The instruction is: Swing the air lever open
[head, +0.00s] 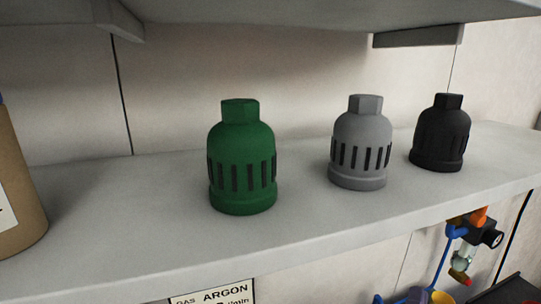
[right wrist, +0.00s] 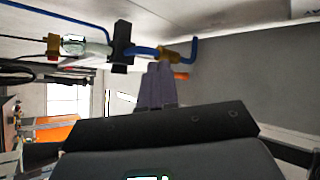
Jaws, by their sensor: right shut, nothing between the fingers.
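The air line unit hangs on the wall below the shelf, at the lower right of the head view. An orange part (head: 478,216), which may be the air lever, sits at its top above a black body with a gauge (head: 491,237). In the right wrist view a brass valve body (right wrist: 178,53) sits on the blue pipe, with a small orange part (right wrist: 181,75) beside it, partly hidden by my fingers. My right gripper (right wrist: 160,70) is shut and empty, its fingertips close to the brass and orange parts; contact cannot be told. My left gripper is not in view.
A grey shelf (head: 300,232) crosses the head view, carrying green (head: 242,160), grey (head: 360,145) and black (head: 440,135) slotted caps. A brown cylinder (head: 18,190) stands at left. A blue hose (head: 443,255) and an argon label (head: 212,295) are below the shelf.

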